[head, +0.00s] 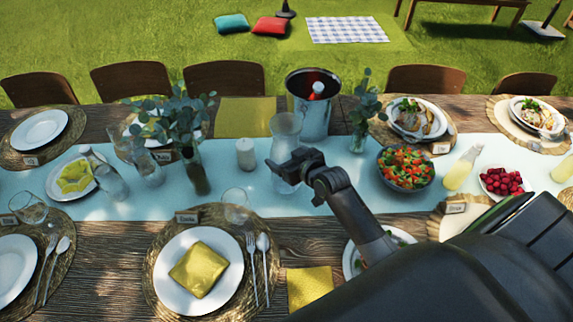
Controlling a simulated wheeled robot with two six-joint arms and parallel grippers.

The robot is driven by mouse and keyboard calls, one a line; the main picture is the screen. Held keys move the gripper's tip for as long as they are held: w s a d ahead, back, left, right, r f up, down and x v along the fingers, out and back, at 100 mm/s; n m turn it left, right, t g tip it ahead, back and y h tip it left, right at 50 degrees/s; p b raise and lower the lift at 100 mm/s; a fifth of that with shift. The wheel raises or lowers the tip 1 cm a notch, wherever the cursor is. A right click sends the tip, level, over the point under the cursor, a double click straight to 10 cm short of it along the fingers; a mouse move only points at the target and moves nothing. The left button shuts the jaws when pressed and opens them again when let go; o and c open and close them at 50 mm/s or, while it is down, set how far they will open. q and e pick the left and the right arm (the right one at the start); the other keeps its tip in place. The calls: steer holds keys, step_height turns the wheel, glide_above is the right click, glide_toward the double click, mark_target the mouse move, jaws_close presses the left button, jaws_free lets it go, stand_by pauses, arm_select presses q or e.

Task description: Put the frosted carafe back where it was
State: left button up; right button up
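The frosted carafe (286,127), a pale translucent vessel with a flared mouth, stands upright near the middle of the table, just left of the metal bucket. My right gripper (285,163) comes in from the lower right and is at the carafe's middle, covering part of it. The carafe's lower end shows below the fingers. I cannot tell whether the fingers are closed on it, or whether its base touches the runner. My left gripper is not in view.
A metal ice bucket (314,112) stands close behind the carafe. A white candle (245,154) and a stemmed glass (235,204) are to its left. A plant vase (359,135) and a salad bowl (405,168) are to the right. The pale blue runner (225,180) has some bare room around the candle.

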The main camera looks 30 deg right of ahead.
steer(key=shift+f, duration=1.55)
steer(key=shift+f, duration=0.15)
steer(key=o, duration=1.6)
steer(key=shift+s+f, duration=0.1)
steer(key=shift+s+d+r, duration=0.1)
steer(key=shift+s+r, duration=0.1)
steer(key=shift+s, duration=0.05)
steer(key=b+v, duration=0.1)
steer(key=v, duration=1)
steer(key=shift+s, duration=0.25)
